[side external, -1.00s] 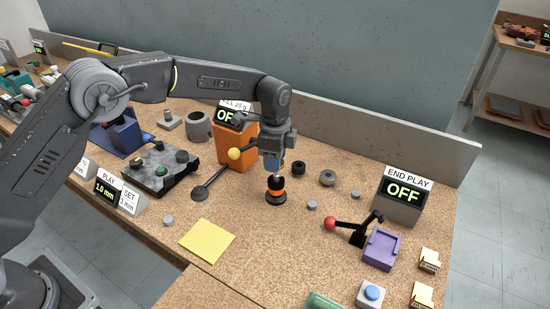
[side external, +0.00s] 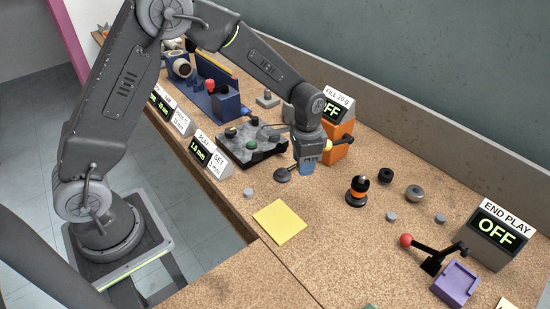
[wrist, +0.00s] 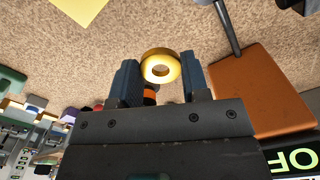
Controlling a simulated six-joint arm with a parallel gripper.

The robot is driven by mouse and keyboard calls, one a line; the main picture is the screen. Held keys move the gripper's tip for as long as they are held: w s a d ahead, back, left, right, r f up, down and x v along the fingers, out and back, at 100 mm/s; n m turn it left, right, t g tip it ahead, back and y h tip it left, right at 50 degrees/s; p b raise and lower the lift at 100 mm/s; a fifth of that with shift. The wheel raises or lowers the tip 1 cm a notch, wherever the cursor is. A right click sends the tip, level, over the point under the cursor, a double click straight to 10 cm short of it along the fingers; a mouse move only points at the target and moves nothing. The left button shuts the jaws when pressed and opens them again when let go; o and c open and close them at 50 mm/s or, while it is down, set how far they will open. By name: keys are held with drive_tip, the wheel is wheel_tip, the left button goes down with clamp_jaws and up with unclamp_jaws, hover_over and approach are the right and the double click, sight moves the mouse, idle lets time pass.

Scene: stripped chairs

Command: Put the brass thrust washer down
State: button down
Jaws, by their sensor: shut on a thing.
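The brass thrust washer (wrist: 160,53) is a gold ring between the two blue-grey fingertips of my gripper (wrist: 160,78) in the wrist view. My gripper is shut on it, with its hole facing the camera. In the side external view my gripper (side external: 306,165) points down in front of the orange box, and the washer cannot be made out there. A black post with an orange band (side external: 357,194) stands on the bench to the right of my gripper. An orange and black piece shows behind the washer in the wrist view.
A yellow square (side external: 280,222) lies flat at the front, with bare bench around it. An orange box (side external: 338,146) stands close behind my gripper. A dark tray with knobs (side external: 252,143) is to the left. A red-knobbed lever (side external: 405,240) and purple block (side external: 455,284) are at right.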

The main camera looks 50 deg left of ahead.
drive_tip(key=s+a+f+n, duration=0.1)
drive_tip(key=s+a+n, duration=0.45)
drive_tip(key=a, duration=0.25)
wheel_tip(320, 180, up, 10)
drive_tip(key=f, duration=0.1)
drive_tip(key=s+a+n, duration=0.3)
drive_tip(key=s+a, duration=0.7)
drive_tip(key=s, duration=0.3)
hover_over(247, 192)
wheel_tip(247, 192, down, 11)
drive_tip(key=shift+f, duration=2.2)
drive_tip(key=shift+f, duration=0.1)
drive_tip(key=c, duration=0.6)
unclamp_jaws()
